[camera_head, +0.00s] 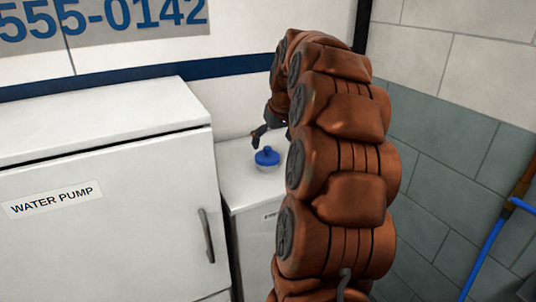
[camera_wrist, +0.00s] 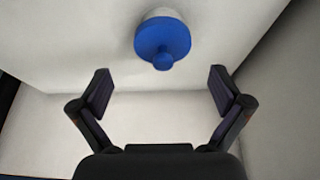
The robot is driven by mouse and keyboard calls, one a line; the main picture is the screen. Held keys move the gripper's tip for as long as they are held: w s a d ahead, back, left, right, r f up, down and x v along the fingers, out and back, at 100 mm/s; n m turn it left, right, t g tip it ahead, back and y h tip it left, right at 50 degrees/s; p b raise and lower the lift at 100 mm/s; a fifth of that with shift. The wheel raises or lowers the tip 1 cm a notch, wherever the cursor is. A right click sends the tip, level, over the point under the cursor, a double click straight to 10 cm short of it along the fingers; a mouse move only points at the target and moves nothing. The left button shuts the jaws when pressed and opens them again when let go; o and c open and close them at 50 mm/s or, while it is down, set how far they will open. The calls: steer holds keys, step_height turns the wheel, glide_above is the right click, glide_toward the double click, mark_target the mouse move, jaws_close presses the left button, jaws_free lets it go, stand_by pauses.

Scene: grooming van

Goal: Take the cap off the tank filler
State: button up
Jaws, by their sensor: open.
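A blue cap (camera_head: 267,156) with a small knob on top sits on the pale filler neck (camera_head: 268,167) on top of a white tank (camera_head: 240,185). In the wrist view the blue cap (camera_wrist: 162,40) is at the upper middle, with its knob towards me and a bit of the pale neck behind it. My gripper (camera_head: 258,137) is close to the cap in the head view, partly hidden by my arm. In the wrist view my gripper (camera_wrist: 160,82) is open and empty, its two fingers wide apart. The cap lies ahead of the fingertips, not between them.
A white cabinet (camera_head: 95,150) labelled WATER PUMP, with a dark handle (camera_head: 206,236), stands left of the tank and higher than it. A white wall with a blue stripe is behind. A tiled wall (camera_head: 450,130) and a blue pole (camera_head: 485,250) are at the right.

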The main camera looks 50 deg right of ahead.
mark_target(269, 150)
steer(key=shift+p+x, duration=0.95)
steer(key=shift+x, duration=1.65)
steer(key=shift+a, duration=0.15)
steer(key=shift+c, duration=0.2)
steer(key=c, duration=0.8)
